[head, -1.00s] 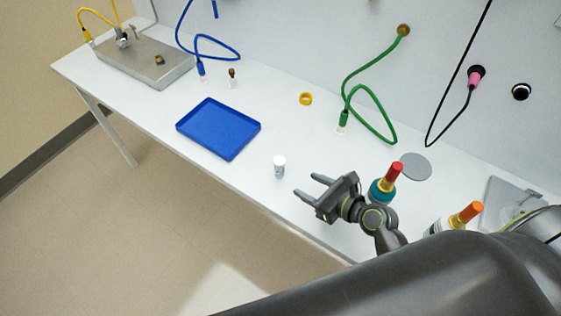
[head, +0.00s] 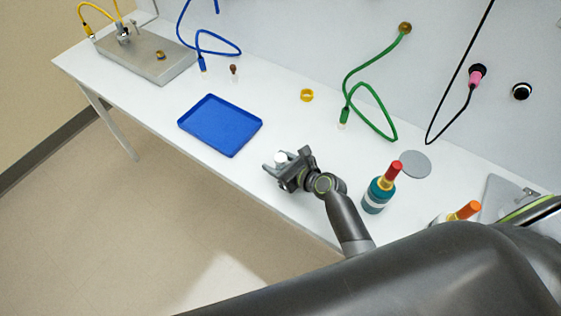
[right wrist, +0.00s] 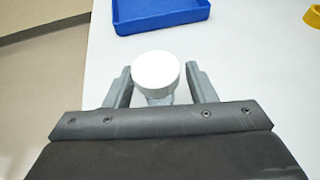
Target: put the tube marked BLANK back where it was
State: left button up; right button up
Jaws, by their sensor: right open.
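A small tube with a white cap (head: 280,158) stands on the table near its front edge; in the right wrist view its round cap (right wrist: 155,70) is seen from above. No marking on it can be read. My right gripper (head: 276,163) is open around it. In the right wrist view the fingers (right wrist: 158,82) lie on either side of the tube, with a gap beside the cap on both sides. My left gripper is not in view.
A blue tray (head: 220,125) lies left of the tube, and a yellow ring (head: 307,95) lies behind. Bottles with a red top (head: 378,190) and an orange top (head: 462,213) stand at the right. A grey disc (head: 415,164) lies near them. A green cable (head: 379,101) hangs behind.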

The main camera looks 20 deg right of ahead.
jog(key=shift+w+a+f, duration=0.15)
jog(key=shift+w+a, duration=0.1)
jog(key=shift+w, duration=0.1)
jog(key=c, duration=1.1)
jog(key=shift+o, duration=0.2)
jog(key=r, duration=0.3)
jog(key=r+p, duration=0.1)
jog(key=r, duration=0.3)
jog(key=d+r, duration=0.1)
jog(key=r, duration=0.2)
jog(key=shift+s+r, duration=0.1)
jog(key=shift+r, duration=0.05)
jog(key=s+d+r+n+g+y+b, duration=0.2)
jog(key=s+r+b, duration=0.1)
jog(key=s, duration=0.3)
jog(key=s+d+r+n+g+y+b, duration=0.2)
jog(key=s+r+n+y+b, duration=0.1)
jog(key=s+r, duration=0.2)
jog(key=shift+s+d+r, duration=0.3)
jog(key=shift+s+r, duration=0.05)
jog(key=shift+s, duration=0.15)
